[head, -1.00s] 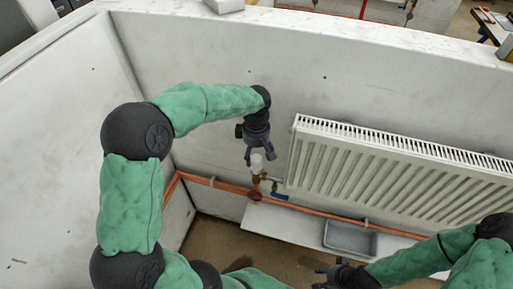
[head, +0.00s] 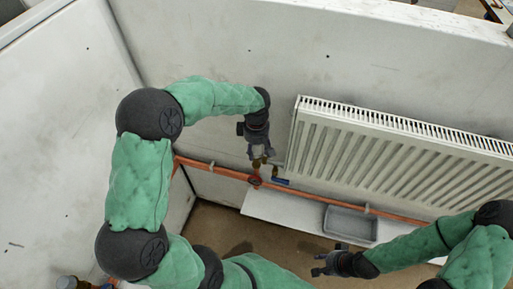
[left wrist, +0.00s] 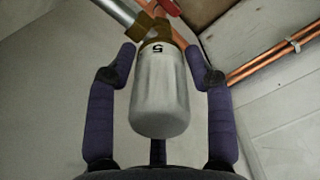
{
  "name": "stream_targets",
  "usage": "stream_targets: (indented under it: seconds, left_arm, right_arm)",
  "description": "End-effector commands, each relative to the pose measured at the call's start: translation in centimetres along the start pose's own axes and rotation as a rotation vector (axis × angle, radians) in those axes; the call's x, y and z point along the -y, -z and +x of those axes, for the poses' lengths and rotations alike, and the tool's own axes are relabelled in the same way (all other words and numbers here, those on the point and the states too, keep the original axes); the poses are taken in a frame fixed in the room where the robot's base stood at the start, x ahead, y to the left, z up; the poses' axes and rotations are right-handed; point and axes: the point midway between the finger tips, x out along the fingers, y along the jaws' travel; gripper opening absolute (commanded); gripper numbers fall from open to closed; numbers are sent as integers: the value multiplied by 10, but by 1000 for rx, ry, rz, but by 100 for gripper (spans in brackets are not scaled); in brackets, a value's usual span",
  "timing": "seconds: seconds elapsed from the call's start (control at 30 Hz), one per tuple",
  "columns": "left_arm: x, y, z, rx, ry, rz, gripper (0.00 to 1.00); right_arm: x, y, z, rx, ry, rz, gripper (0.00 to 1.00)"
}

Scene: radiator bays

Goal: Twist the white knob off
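The white knob (left wrist: 160,95), marked with a 5, sits on a brass valve (left wrist: 155,32) in the left wrist view. My left gripper (left wrist: 162,52) has a finger on each side of the knob, fingertips close to its sides near the brass end. I cannot tell whether they press on it. In the head view, my left gripper (head: 262,152) points down over the brass valve (head: 259,163) and hides the knob. My right gripper (head: 318,264) is at the lower middle, away from the valve; its fingers look spread and empty.
A white radiator (head: 400,150) hangs on the wall right of the valve. A blue handle (head: 281,181) and copper pipes (head: 230,173) lie just below. A grey tray (head: 351,223) rests on a white ledge (head: 290,210) under the radiator.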

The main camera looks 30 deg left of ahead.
Motion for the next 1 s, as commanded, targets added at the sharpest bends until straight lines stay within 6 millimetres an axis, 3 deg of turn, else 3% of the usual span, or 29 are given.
stream_targets:
  seconds: [0.03, 0.1, 0.13, 0.8, 1.0]
  left_arm:
    - [0, 0, 0, 0, 0, 0, 28]
    - [0, 0, 0, 0, 0, 0, 9]
    - [0, 0, 0, 0, 0, 0, 7]
    - [2, -1, 6, 2, 6, -2, 7]
    - [2, -1, 8, 1, 7, -162, 7]
  right_arm:
    - [0, 0, 0, 0, 0, 0, 40]
    - [0, 0, 0, 0, 0, 0, 40]
    - [0, 0, 0, 0, 0, 0, 40]
    - [-1, 0, 3, 0, 0, 0, 40]
    - [-4, 0, 10, 0, 0, 0, 40]
